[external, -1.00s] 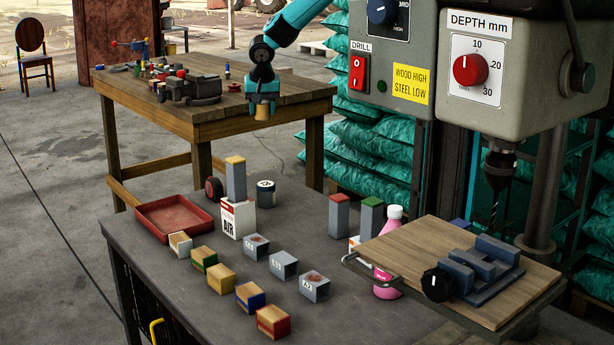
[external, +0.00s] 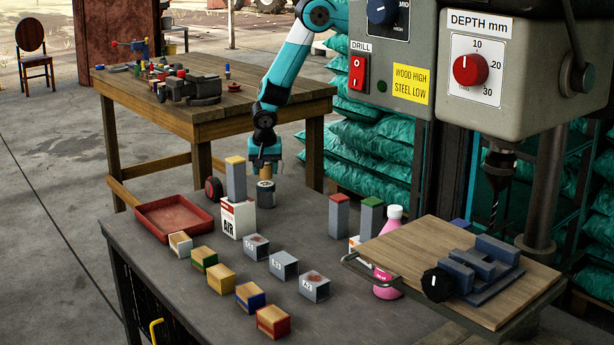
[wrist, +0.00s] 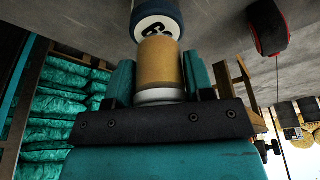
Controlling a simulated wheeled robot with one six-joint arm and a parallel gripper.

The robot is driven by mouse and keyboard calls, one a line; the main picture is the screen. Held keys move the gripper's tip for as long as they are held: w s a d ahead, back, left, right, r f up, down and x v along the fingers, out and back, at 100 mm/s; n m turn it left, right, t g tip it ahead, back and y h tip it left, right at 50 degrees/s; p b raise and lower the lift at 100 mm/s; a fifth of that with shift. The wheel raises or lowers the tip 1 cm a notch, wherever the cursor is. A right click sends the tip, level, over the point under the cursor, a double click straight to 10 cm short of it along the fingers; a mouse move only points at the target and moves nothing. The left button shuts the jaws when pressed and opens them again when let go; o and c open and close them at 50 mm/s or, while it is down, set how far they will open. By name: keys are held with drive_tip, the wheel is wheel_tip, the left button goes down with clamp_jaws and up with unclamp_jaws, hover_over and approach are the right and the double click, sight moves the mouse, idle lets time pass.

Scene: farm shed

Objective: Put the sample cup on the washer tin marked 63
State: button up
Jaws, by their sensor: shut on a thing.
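The sample cup (external: 266,170), a tan cylinder with a pale end, is between the fingers of my gripper (external: 265,162), which is shut on it. In the wrist view the cup (wrist: 161,65) sits between the two teal fingertips. A dark washer tin (external: 265,195) with a white label stands on the grey bench, directly below the cup. In the wrist view the tin (wrist: 157,14) is just beyond the cup, and its label shows a 6; the rest of the mark is hidden by the cup. I cannot tell whether cup and tin touch.
A white AIR box (external: 238,218) with a yellow-topped grey post (external: 236,180) stands close left of the tin. A red tray (external: 174,217) is farther left. Several small blocks lie in front.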

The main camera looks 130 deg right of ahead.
drive_tip(key=shift+f, duration=0.75)
drive_tip(key=shift+f, duration=0.25)
drive_tip(key=o, duration=0.9)
drive_tip(key=shift+r, duration=0.1)
drive_tip(key=shift+o, duration=0.2)
